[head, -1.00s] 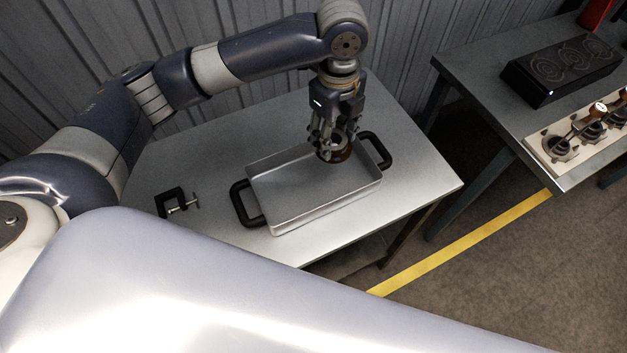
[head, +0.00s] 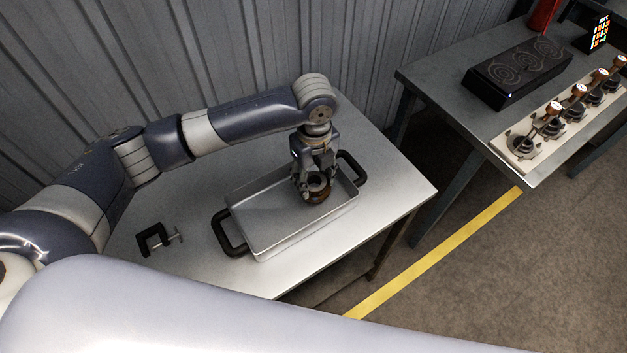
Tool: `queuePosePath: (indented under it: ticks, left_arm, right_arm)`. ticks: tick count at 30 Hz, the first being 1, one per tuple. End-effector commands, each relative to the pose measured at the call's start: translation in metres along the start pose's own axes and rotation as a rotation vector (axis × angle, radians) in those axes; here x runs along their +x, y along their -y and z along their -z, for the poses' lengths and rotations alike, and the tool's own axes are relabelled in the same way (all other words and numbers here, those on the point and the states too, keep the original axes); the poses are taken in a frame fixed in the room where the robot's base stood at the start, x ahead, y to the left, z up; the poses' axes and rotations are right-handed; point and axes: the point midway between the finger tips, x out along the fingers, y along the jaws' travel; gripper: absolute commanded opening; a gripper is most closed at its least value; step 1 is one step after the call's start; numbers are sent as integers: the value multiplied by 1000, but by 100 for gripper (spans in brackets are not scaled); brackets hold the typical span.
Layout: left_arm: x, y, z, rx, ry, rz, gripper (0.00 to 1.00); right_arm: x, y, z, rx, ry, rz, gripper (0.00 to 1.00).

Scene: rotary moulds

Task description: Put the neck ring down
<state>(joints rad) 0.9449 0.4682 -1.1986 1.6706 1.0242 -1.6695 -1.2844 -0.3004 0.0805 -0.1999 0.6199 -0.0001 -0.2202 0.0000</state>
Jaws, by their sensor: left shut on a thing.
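The neck ring (head: 318,195) is a small brown and dark metal ring. My left gripper (head: 314,184) points down and is shut on it, over the far right part of a grey metal tray (head: 262,222) with black handles. The ring is low inside the outline of the tray. I cannot tell whether it touches the tray floor. The gripper fingers hide part of the ring. My right gripper is not in view.
The tray stands on a metal table (head: 380,205); a black clamp (head: 157,239) lies left of it. Most of the tray floor is bare. A second table (head: 440,90) at right holds a black hob (head: 518,71) and a pale board (head: 560,132) with several moulds.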

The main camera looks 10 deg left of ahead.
Motion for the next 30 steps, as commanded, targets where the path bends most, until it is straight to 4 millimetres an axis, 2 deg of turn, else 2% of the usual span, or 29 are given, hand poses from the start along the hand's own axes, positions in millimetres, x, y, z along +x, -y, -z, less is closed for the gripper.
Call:
queuePosePath:
  ticks: [5,15,16,18,30]
  left_arm:
    - [21,0,1,0,-1,0,13]
    - [25,0,0,0,0,0,13]
    - [27,-1,0,0,0,-2,49]
    - [26,0,0,0,0,-2,64]
    - [23,0,0,0,0,0,67]
  right_arm:
    - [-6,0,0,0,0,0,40]
    - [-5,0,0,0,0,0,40]
    - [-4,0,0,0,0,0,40]
    - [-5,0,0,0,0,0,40]
    - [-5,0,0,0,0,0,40]
